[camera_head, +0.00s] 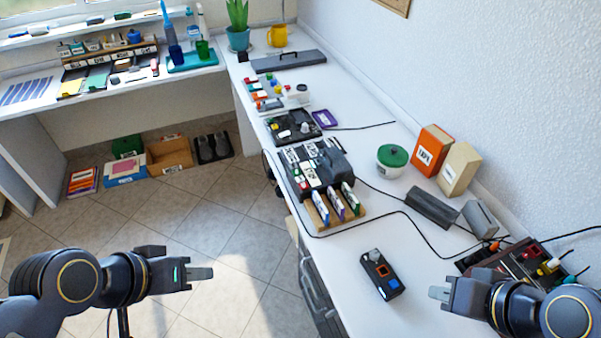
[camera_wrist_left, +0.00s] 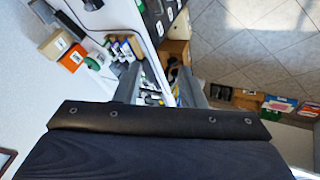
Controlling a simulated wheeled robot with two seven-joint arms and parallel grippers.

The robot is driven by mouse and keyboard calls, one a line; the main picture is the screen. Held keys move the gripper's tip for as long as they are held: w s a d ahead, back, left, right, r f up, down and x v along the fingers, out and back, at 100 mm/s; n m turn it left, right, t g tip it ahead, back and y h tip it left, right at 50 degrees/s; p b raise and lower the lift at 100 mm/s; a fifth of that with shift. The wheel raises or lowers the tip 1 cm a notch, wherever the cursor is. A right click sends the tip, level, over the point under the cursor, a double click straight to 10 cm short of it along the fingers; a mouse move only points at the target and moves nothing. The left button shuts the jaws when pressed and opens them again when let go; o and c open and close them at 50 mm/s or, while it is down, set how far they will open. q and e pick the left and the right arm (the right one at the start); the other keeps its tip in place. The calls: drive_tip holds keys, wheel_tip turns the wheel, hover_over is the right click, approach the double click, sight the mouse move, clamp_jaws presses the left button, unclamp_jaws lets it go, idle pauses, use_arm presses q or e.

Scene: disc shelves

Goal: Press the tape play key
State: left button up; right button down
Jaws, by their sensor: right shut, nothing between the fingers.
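I cannot make out which key is the tape play key; the labels are too small to read. A black device (camera_head: 318,168) with rows of light and red keys sits on the side counter, mid-length. A small black box (camera_head: 381,275) with a grey knob, an orange-red square and a blue button lies nearer me. My left gripper (camera_head: 201,273) is over the floor, left of the counter and apart from both; its fingers stand apart in the left wrist view (camera_wrist_left: 158,78), with nothing between them. My right gripper (camera_head: 439,293) is shut and empty, right of the small box.
Several upright cases stand in a wooden rack (camera_head: 346,215) in front of the device. A black cable (camera_head: 405,213) crosses the counter. A green-lidded tub (camera_head: 392,158), an orange box (camera_head: 431,150) and a beige box (camera_head: 459,169) stand along the wall.

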use_arm(q)
drive_tip(key=shift+c, duration=0.2)
idle(0.3)
clamp_jaws()
idle(1.5)
